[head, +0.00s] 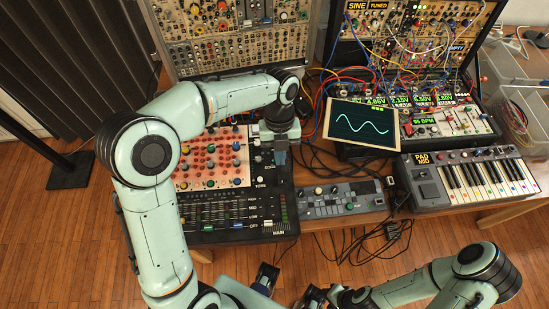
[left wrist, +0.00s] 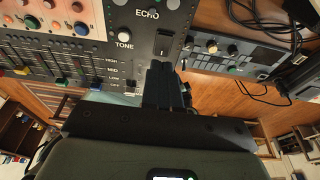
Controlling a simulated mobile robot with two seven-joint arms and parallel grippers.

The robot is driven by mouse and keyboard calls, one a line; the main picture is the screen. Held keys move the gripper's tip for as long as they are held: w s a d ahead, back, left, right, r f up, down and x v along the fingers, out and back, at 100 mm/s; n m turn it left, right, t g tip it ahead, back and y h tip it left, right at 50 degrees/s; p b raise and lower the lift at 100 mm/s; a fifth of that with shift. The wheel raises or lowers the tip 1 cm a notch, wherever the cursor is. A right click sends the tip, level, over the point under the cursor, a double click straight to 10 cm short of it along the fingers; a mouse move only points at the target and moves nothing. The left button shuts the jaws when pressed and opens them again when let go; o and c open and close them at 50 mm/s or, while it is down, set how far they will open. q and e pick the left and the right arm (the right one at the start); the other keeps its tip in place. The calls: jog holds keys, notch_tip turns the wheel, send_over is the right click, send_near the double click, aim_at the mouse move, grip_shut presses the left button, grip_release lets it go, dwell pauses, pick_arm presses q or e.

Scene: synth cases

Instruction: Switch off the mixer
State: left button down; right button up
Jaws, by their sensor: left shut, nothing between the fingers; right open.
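The mixer is a black panel (head: 240,236) with faders, knobs and labels such as ECHO, TONE and MAIN. In the left wrist view the mixer's face (left wrist: 88,55) fills the upper left. A black rocker switch (left wrist: 163,43) with a pale mark sits right of the TONE knob (left wrist: 124,36). My left gripper (head: 281,158) is shut and empty over the mixer's upper right part. Its fingertips (left wrist: 160,66) are just below the switch in the wrist view; I cannot tell whether they touch the panel. My right gripper (head: 318,296) is open at the bottom edge, away from the mixer.
A small grey controller (head: 340,198) lies right of the mixer, with loose black cables (head: 385,235) beside it. A screen with a wave (head: 362,124), a keyboard (head: 485,178) and patched modular racks (head: 440,60) stand behind and right. Wooden floor (head: 60,240) is open at left.

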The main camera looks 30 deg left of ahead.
pick_arm(q)
jog(key=w+p+v, duration=0.1)
jog(key=v, duration=0.6)
jog(key=shift+w+a+r, duration=0.15)
jog(key=shift+w, duration=0.1)
